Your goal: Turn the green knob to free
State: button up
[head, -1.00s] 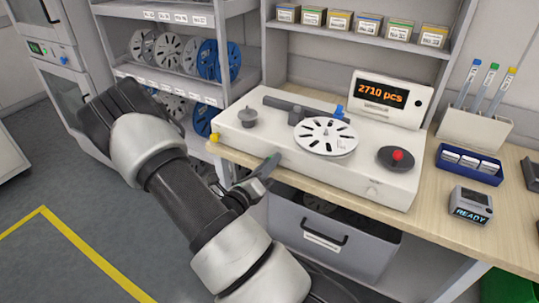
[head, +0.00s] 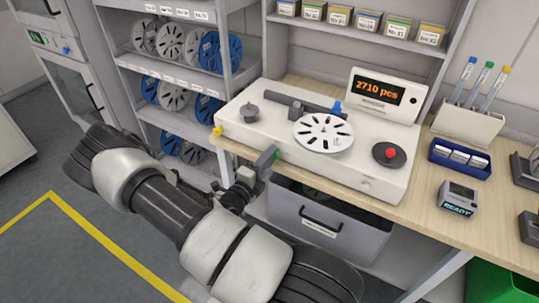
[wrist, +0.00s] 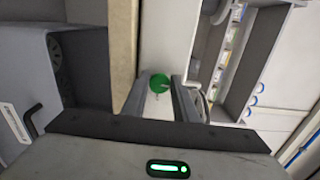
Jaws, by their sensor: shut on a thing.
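The green knob (wrist: 158,80) sits on the front face of the white reel counter (head: 230,127). In the wrist view it lies between the two fingertips of my gripper (wrist: 160,92), and a small pale mark shows on its face. My gripper is shut on the knob. In the head view my gripper (head: 268,160) is at the counter's front, and only a bit of green shows beside its fingers. The labels around the knob are not readable, so its setting cannot be told.
A white reel (head: 323,133) lies on the counter, with a red-topped hub (head: 390,153) to its right. A display (head: 384,94) reads 2710 pcs. A yellow button (head: 217,131) is at the left corner. A grey drawer bin (head: 322,228) stands below the bench.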

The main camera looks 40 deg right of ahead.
jog(key=shift+s, duration=0.1)
dwell(0.3)
jog(key=o, duration=1)
jog(key=shift+a, duration=0.15)
jog(key=v, duration=1.7)
jog(key=shift+s+a, duration=0.1)
